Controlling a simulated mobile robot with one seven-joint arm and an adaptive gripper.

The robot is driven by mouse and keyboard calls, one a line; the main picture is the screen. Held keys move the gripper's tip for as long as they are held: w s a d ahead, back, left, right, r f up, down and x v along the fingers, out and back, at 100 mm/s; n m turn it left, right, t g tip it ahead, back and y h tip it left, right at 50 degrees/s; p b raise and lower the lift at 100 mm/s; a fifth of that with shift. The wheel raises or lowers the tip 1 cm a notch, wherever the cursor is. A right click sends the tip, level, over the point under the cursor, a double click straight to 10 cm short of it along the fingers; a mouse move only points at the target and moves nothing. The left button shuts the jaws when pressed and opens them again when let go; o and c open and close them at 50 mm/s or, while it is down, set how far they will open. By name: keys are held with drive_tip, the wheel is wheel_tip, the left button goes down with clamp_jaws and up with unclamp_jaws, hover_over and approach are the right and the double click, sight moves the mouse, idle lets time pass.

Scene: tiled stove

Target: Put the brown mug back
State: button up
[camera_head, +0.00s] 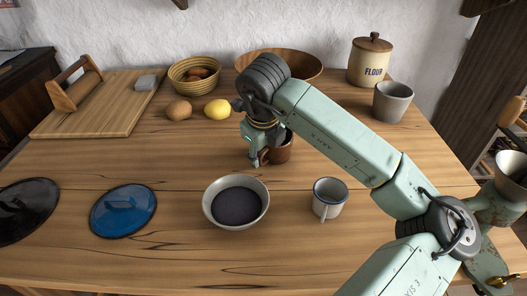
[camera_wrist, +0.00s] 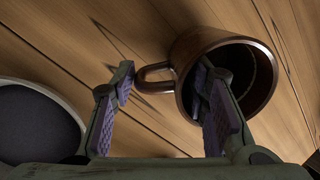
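The brown mug (camera_head: 281,149) stands on the wooden table, partly hidden behind my gripper (camera_head: 258,157) in the head view. In the wrist view the brown mug (camera_wrist: 187,58) shows its round rim, dark inside and a handle pointing left. My gripper (camera_wrist: 164,76) is open there. Its two purple-padded fingers are apart, with the handle showing between them. The right finger overlaps the mug's opening; I cannot tell whether it is inside the mug or above it, or whether either finger touches it.
A bowl with a dark inside (camera_head: 236,219) and a white enamel mug (camera_head: 328,203) stand in front. A grey cup (camera_head: 392,102) and flour jar (camera_head: 370,62) are at back right. A lemon (camera_head: 217,109), potato (camera_head: 179,110) and basket (camera_head: 183,83) are behind. A blue lid (camera_head: 122,218) lies left.

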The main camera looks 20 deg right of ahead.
drive_tip(key=o, duration=0.6)
drive_tip(key=shift+o, duration=0.2)
drive_tip(key=shift+r, duration=0.2)
drive_tip(key=shift+r+p, duration=0.25)
drive_tip(key=shift+p, duration=0.3)
drive_tip(key=b+v, duration=0.1)
drive_tip(key=v, duration=1)
drive_tip(key=shift+s+r+b, duration=0.2)
drive_tip(key=shift+r+b, duration=0.1)
drive_tip(key=shift+b, duration=0.05)
